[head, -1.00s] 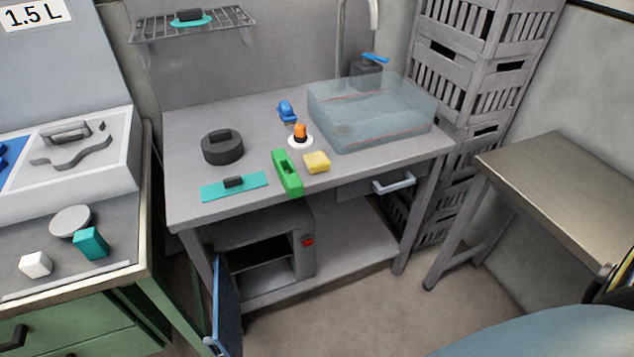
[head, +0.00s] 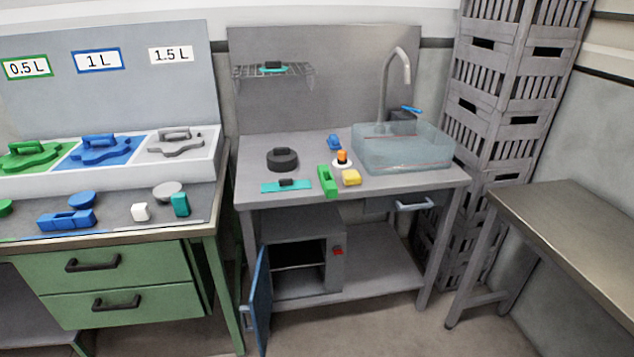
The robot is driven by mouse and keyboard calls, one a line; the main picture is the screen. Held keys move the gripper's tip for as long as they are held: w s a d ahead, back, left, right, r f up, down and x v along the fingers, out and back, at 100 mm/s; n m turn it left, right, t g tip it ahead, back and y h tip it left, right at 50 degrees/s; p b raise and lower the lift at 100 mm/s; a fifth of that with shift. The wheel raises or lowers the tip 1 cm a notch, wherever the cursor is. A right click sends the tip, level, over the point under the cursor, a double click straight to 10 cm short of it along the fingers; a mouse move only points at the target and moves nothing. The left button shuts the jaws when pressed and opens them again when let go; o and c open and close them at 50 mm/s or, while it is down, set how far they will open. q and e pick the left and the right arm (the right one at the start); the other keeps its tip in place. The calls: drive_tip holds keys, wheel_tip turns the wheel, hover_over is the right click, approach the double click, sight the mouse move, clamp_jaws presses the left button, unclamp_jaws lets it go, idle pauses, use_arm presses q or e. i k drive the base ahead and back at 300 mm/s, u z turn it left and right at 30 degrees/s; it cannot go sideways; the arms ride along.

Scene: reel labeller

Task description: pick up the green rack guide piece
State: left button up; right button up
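The green rack guide piece (head: 327,182) is a long narrow green block with a recess in its top. It lies on the grey sink table (head: 245,175) near the front edge, between a teal plate and a yellow block. Nothing covers it. Neither of my grippers shows in the head view.
Close to the green piece are a teal plate (head: 299,186), a yellow block (head: 351,178), a dark round weight (head: 282,159), an orange-topped white piece (head: 342,158) and a blue piece (head: 334,142). A clear basin (head: 405,150) stands right. Below, a blue cabinet door (head: 259,300) hangs open.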

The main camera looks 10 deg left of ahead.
sight(328, 184)
drive_tip(key=u, duration=0.95)
drive_tip(key=i, duration=1.65)
drive_tip(key=z, duration=0.55)
